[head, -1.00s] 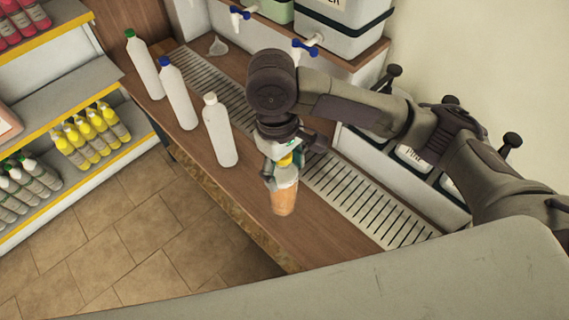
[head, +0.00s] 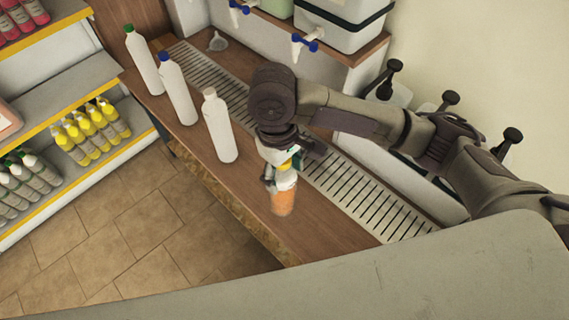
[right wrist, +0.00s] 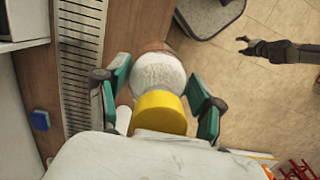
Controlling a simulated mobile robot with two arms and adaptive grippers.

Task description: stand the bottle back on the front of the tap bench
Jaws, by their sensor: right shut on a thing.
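My right gripper (head: 283,175) is shut on a bottle with an orange lower part (head: 283,200) and a pale upper part. Its yellow cap (right wrist: 160,112) shows between the green-padded fingers in the right wrist view. The bottle is roughly upright over the front strip of the wooden tap bench (head: 245,195), in front of the slotted drain grate. I cannot tell whether its base touches the wood. My left gripper (right wrist: 250,46) shows small and dark over the floor in the right wrist view; its jaws are too small to read.
White bottles with green (head: 145,62), blue (head: 177,92) and white caps (head: 219,126) stand along the bench front, left of the held bottle. A small funnel (head: 217,42) lies behind. Drums with taps (head: 340,25) stand at the back. Bare wood lies nearer me.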

